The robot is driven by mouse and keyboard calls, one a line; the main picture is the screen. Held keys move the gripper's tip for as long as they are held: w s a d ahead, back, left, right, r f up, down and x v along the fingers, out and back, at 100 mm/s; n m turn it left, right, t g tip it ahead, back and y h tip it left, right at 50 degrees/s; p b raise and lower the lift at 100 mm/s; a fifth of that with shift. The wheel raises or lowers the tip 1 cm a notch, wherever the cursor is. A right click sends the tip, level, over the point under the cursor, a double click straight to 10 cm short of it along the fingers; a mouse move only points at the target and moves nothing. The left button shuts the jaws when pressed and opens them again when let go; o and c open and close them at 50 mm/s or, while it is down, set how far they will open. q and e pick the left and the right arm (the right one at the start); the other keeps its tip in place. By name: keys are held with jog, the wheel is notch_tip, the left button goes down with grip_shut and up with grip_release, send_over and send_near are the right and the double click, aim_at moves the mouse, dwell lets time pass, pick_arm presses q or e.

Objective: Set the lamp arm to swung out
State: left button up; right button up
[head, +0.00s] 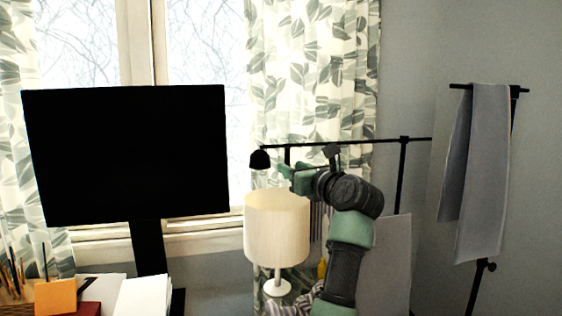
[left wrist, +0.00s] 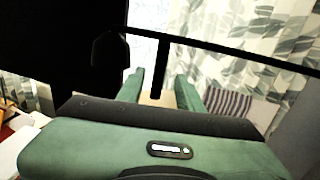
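The lamp arm (head: 350,142) is a thin black horizontal bar across the front of the curtain, with a small black lamp head (head: 260,159) at its left end. In the left wrist view the bar (left wrist: 235,48) crosses the top, with the dark head (left wrist: 110,62) at left. A short black upright piece (left wrist: 161,70) hangs from the bar. My left gripper (head: 288,172) is just below the bar near the head. Its green fingers (left wrist: 160,90) are apart, one on each side of the upright piece, with gaps showing. My right gripper is not in view.
A cream table lamp (head: 277,228) stands close below my left gripper. A large black monitor (head: 125,155) is at left, with papers (head: 143,297) in front. A grey towel (head: 483,170) hangs on a black stand at right.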

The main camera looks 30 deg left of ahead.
pick_arm(q)
jog(key=p+x, duration=0.1)
jog(key=x, duration=0.5)
jog(key=shift+p, duration=0.35)
jog(key=shift+a, duration=0.1)
grip_shut()
dwell(0.9)
